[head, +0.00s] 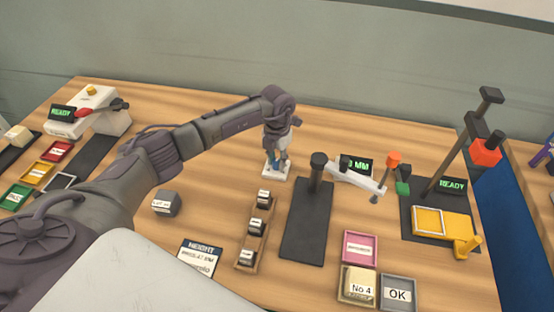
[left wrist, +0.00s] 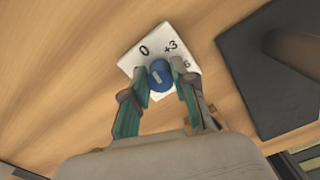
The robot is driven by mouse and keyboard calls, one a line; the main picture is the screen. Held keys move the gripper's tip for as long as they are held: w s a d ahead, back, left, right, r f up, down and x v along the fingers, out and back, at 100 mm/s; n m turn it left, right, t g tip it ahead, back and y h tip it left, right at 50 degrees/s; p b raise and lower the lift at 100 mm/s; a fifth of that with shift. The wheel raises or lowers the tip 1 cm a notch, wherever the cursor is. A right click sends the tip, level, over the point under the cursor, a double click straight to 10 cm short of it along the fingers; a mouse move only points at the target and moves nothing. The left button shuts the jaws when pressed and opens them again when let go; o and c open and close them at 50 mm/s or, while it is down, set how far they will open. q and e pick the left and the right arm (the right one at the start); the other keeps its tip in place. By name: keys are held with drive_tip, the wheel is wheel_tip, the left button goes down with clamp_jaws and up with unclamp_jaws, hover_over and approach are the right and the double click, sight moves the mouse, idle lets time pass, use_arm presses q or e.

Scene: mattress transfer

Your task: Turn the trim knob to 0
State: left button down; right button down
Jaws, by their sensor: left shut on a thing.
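The trim knob is a blue round knob (left wrist: 161,76) on a white plate (left wrist: 150,46) marked 0, +3 and a partly hidden third number. A short pale mark shows on the knob's top; I cannot tell for sure which number it points to. In the head view the plate (head: 268,175) lies on the table near the middle, under my left gripper (head: 277,158). My left gripper points down, with its two fingers (left wrist: 161,80) closed on opposite sides of the knob in the left wrist view. My right gripper is in neither view.
A black stand (head: 305,225) with an upright post is right of the plate, beside a display reading MM (head: 357,167). A wooden rack of small weights (head: 252,238) and a grey block (head: 166,204) stand in front. Bare table surrounds the plate's left side.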

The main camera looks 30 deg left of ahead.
sight(277, 161)
use_arm(q)
drive_tip(key=shift+r+n, duration=0.1)
drive_tip(key=shift+n, duration=0.7)
drive_tip(key=shift+w, duration=0.1)
drive_tip(key=c, duration=0.9)
unclamp_jaws()
wheel_tip(277, 161, up, 12)
